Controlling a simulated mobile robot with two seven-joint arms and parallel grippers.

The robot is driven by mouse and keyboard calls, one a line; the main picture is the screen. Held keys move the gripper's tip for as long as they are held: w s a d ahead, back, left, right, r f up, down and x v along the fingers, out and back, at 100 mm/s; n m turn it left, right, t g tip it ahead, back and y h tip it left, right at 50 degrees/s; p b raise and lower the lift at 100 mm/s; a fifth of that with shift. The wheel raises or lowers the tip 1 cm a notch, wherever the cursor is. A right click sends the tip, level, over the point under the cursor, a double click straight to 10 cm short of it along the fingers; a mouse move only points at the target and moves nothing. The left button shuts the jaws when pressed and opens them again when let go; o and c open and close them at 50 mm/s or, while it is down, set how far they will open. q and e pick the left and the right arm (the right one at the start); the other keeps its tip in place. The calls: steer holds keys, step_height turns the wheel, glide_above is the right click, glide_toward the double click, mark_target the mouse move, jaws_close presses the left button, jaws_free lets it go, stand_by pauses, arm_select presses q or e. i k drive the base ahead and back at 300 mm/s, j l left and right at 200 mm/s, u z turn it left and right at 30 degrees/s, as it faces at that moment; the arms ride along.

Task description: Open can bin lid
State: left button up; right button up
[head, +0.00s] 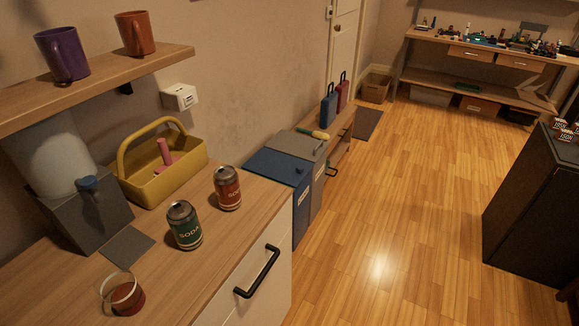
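Two bins stand side by side past the end of the wooden counter. The nearer one is a blue bin (301,215) with a flat dark blue lid (272,164) that looks shut. Behind it is a grey bin (318,188) with a grey lid (298,142) that also looks shut. Each has a pale label on its front, too small to read, so I cannot tell which is the can bin. A green soda can (184,226) and a red soda can (228,188) stand upright on the counter. Neither gripper is in view.
The counter (215,262) holds a yellow caddy (165,178), a grey dispenser (85,215) and a glass of dark liquid (124,294). A shelf with two mugs hangs above. A black cabinet (535,210) stands at right. The wood floor (410,220) between is clear.

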mark_target(291, 171)
steer(key=i+l+u, duration=0.15)
steer(key=u, duration=0.25)
steer(key=i+l+u, duration=0.1)
steer(key=l+u, duration=0.3)
steer(key=i+l+u, duration=0.15)
steer(key=l, duration=0.25)
steer(key=l+u, duration=0.15)
steer(key=l, duration=0.3)
steer(key=l+u, duration=0.1)
steer(key=l, duration=0.35)
steer(key=i+l+u, duration=0.1)
steer(key=l, duration=0.35)
steer(key=i+l, duration=0.1)
steer(key=l, duration=1.55)
steer(key=i+l, duration=0.15)
steer(key=l, duration=0.65)
steer(key=i+l, duration=0.2)
steer(key=i, duration=0.25)
steer(key=u, duration=0.05)
